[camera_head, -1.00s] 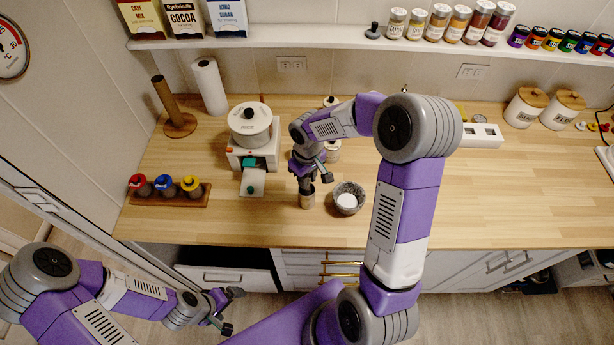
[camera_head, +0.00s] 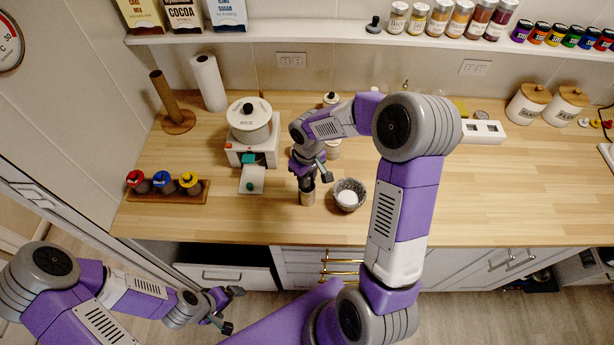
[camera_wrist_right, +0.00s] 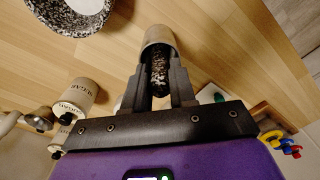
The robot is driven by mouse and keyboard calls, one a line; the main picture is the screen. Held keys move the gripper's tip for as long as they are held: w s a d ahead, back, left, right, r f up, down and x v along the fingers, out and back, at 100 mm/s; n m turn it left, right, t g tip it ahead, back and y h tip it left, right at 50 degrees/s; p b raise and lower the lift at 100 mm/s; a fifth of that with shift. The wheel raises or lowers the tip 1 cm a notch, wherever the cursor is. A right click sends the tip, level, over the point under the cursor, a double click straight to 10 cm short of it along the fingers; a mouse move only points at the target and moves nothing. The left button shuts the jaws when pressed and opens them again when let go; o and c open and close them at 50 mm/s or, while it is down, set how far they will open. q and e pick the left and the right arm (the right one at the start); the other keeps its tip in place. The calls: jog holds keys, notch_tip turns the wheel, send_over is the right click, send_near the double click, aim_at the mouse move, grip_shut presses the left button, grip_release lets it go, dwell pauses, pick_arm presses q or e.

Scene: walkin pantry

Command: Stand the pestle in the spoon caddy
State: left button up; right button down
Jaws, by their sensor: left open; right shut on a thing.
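The spoon caddy (camera_head: 307,199) is a small tan cylinder standing near the counter's front edge. It also shows in the right wrist view (camera_wrist_right: 158,36). My right gripper (camera_head: 307,187) is directly above it, shut on the pestle. The pestle (camera_wrist_right: 158,73) is speckled black and white, held between the fingers in the right wrist view. Its far end reaches into the caddy's mouth; whether it touches the bottom is hidden. In the head view the gripper hides the pestle. My left gripper (camera_head: 232,308) is open and empty, low in front of the counter.
A speckled mortar (camera_head: 348,185) with something white inside stands just right of the caddy. A white dispenser (camera_head: 257,153) is behind to the left. A wooden rack (camera_head: 168,194) with coloured-lidded jars is farther left. The counter's right half is largely clear.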

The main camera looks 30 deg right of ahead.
jog(key=shift+f+b, duration=0.55)
jog(key=shift+f, duration=0.05)
dwell(0.5)
jog(key=c, duration=0.8)
grip_release()
jog(key=shift+c, duration=0.2)
jog(key=shift+o, duration=0.3)
jog(key=o, duration=0.4)
jog(key=shift+r, duration=0.1)
jog(key=shift+r+p, duration=2.6)
jog(key=shift+r, duration=0.85)
